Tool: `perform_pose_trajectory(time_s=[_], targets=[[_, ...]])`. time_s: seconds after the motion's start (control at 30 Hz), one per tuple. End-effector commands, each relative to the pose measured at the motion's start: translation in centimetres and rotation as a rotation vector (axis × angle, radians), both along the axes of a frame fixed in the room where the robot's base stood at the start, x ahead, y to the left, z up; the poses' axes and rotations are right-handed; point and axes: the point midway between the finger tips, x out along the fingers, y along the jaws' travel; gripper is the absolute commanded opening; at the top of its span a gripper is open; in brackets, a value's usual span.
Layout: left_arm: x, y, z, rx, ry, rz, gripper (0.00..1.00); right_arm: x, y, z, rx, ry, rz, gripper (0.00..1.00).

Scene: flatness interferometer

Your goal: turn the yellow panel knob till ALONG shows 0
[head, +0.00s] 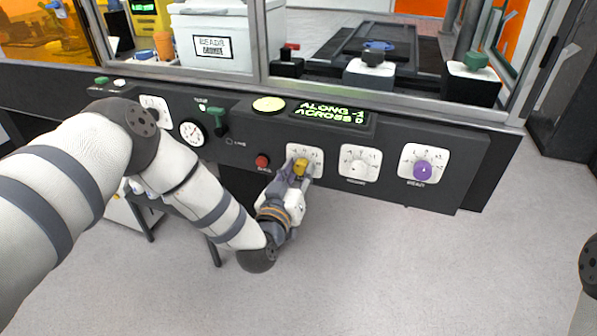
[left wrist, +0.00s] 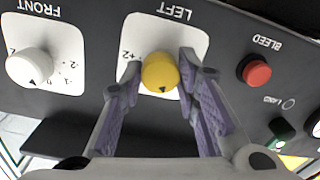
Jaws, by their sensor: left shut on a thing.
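The yellow knob (head: 300,167) sits on a white dial plate in the panel's lower row. In the left wrist view the knob (left wrist: 160,72) is between my fingers, and its plate reads LEFT, upside down. My left gripper (head: 299,172) is shut on the knob; its purple-padded fingers (left wrist: 161,78) lie on either side of it. The green-lit display (head: 330,113) above reads ALONG -1 and ACROSS 0. My right gripper is not in view.
A red BLEED button (head: 262,161) is just left of the yellow knob. A white knob (head: 358,167) and a purple knob (head: 423,169) are to its right. A round gauge (head: 193,132) and a green handle (head: 217,118) are farther left. The floor in front is clear.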

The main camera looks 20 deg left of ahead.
Motion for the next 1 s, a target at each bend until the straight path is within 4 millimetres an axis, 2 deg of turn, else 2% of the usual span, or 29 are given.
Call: perform_pose_trajectory(time_s=[0.2, 0.5, 1.0], targets=[[-0.02, 0.03, -0.05, -0.161, 0.007, 0.000, 0.01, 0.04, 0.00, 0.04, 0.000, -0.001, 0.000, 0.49], [-0.03, 0.01, -0.07, -0.309, 0.013, 0.000, 0.01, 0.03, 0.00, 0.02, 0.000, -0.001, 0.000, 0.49], [-0.04, 0.02, -0.09, -0.365, 0.014, 0.000, 0.01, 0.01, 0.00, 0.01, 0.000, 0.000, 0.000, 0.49]])
